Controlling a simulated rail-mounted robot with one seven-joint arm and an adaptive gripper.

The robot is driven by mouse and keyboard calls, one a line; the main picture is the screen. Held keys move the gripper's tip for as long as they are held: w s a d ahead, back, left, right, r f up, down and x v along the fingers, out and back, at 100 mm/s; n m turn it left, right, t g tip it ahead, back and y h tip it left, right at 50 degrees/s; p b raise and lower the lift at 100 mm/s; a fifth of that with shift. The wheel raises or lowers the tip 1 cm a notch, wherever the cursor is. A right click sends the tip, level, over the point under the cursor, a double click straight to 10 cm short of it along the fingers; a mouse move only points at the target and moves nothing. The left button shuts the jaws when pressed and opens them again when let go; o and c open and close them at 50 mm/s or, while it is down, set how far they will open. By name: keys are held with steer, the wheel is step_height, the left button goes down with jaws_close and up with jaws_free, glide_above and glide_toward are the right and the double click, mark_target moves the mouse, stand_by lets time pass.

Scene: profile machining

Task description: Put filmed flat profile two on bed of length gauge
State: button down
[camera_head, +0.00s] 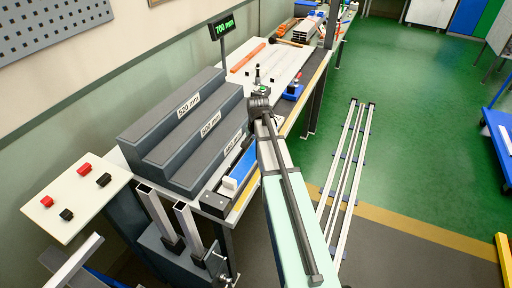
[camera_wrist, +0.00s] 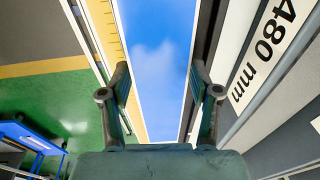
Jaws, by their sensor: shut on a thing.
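The blue-filmed flat profile (camera_wrist: 155,65) runs between the two fingers of my gripper (camera_wrist: 160,88) in the wrist view, with one finger against each long side. My gripper is shut on it. In the head view, a blue strip of the profile (camera_head: 241,163) shows along the bed of the length gauge (camera_head: 214,202), beside the grey stepped block. My arm hides its far part and my fingers there. The yellow scale edge (camera_wrist: 136,103) runs left of the profile in the wrist view. I cannot tell whether the profile touches the bed.
The stepped block (camera_head: 178,127) with length labels borders the bed on its left. A white block (camera_head: 230,184) stands at the bed's near end. A display (camera_head: 224,27) reads 700 mm. Long rails (camera_head: 349,165) stand over the green floor at right, and a red-and-black button panel (camera_head: 78,197) is at left.

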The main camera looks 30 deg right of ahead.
steer(key=shift+f, duration=0.15)
steer(key=shift+c, duration=1.2)
jaws_free()
step_height(320, 180, up, 12)
steer(key=s+b, duration=0.1)
steer(key=b, duration=0.1)
steer(key=shift+s+a, duration=0.15)
steer(key=shift+s, duration=0.1)
